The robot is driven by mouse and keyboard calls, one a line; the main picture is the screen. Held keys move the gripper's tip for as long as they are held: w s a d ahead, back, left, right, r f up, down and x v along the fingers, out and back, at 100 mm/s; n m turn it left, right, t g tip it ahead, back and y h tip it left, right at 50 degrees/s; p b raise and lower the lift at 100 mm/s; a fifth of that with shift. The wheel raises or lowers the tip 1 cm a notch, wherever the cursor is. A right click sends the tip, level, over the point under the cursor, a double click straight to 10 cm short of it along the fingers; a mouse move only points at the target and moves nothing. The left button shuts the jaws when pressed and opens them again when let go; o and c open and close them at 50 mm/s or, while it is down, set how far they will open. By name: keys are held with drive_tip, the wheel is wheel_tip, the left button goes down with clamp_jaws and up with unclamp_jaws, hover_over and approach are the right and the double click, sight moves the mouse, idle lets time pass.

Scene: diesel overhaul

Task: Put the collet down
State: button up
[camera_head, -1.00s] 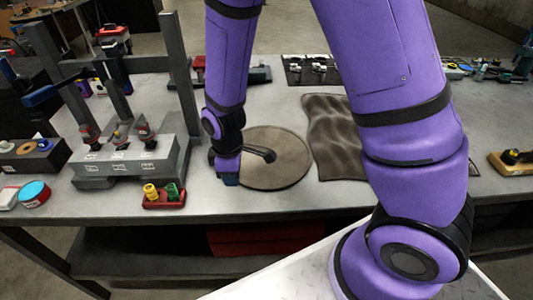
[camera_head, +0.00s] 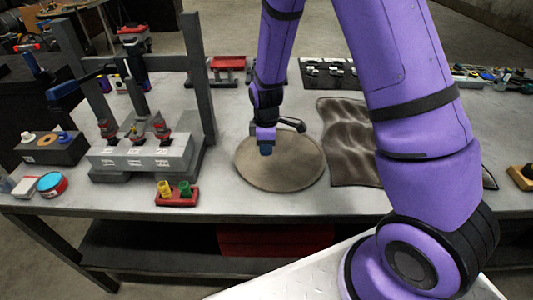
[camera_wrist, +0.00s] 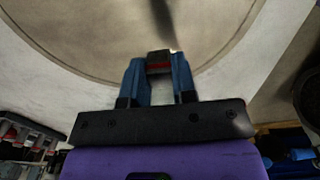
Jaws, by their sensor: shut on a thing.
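My gripper (camera_head: 265,148) hangs over the left part of a round beige mat (camera_head: 297,175) on the bench. In the wrist view my gripper (camera_wrist: 158,72) has its two blue fingers shut on a small dark piece with a red band, the collet (camera_wrist: 159,61). The round mat (camera_wrist: 95,25) fills much of the picture beyond the fingertips. In the head view the collet is hidden by the gripper. I cannot tell whether it touches the mat.
A small red tray (camera_head: 177,199) with a yellow and a green piece stands left of the mat. Farther left is a grey block (camera_head: 140,157) under a dark frame (camera_head: 197,80). A wavy brown mat (camera_head: 348,150) lies to the right. Bare bench shows in front of the round mat.

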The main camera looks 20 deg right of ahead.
sight(266, 162)
drive_tip(key=shift+d+f, duration=0.1)
drive_tip(key=shift+f, duration=1.7)
drive_tip(key=shift+f, duration=0.1)
drive_tip(key=o, duration=0.9)
drive_tip(key=shift+o, duration=0.2)
